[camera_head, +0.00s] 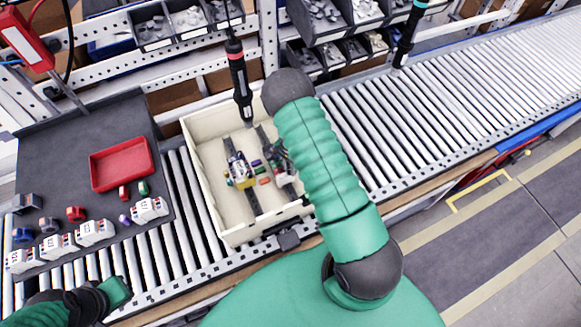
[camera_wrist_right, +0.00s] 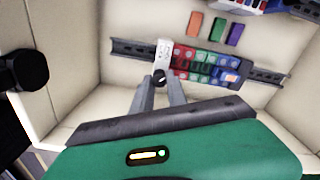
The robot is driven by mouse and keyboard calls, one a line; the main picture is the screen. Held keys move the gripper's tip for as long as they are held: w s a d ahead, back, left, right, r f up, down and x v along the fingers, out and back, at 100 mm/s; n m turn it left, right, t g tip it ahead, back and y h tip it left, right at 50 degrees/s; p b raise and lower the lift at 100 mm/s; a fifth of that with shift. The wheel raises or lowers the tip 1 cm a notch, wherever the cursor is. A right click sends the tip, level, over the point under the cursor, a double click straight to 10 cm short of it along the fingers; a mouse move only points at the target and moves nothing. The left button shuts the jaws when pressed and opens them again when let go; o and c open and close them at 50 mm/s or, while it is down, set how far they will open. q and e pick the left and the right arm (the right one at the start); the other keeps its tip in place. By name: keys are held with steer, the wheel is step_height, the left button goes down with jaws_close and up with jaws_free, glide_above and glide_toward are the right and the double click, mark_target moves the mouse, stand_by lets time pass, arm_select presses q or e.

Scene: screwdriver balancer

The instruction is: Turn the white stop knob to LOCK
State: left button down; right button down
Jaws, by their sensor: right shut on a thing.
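In the right wrist view, a white end block (camera_wrist_right: 162,52) sits on a dark slotted rail (camera_wrist_right: 132,50), beside a colored terminal row (camera_wrist_right: 205,65). A small dark round knob with a pale mark (camera_wrist_right: 160,76) shows at the block's lower end; I cannot read its setting. My right gripper (camera_wrist_right: 161,82) has its two grey fingers closed around this knob. In the head view, my right arm hides the knob and most of the right gripper. My left gripper (camera_head: 112,292) is at the lower left, apart from the crate; its fingers are not clear.
The cream crate (camera_head: 207,200) stands on the roller conveyor (camera_head: 400,110). It also holds another module group (camera_head: 239,172) and loose colored pieces. A black-red screwdriver (camera_head: 239,80) hangs over its back. A grey board (camera_head: 60,130) with a red tray (camera_head: 121,165) and several modules lies left.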

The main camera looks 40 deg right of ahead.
steer(key=shift+w, duration=0.1)
steer(key=n+b, duration=0.3)
steer(key=n, duration=0.2)
steer(key=shift+a+f, duration=0.1)
steer(key=n+b, duration=0.1)
steer(key=n, duration=0.2)
steer(key=shift+n, duration=0.3)
steer(key=n+b, duration=0.1)
steer(key=n, duration=0.1)
steer(key=shift+n, duration=0.3)
steer(key=n+b, duration=0.1)
steer(key=n, duration=0.2)
steer(key=shift+n, duration=1.7)
steer(key=c, duration=1.7)
jaws_free()
steer(key=o, duration=0.4)
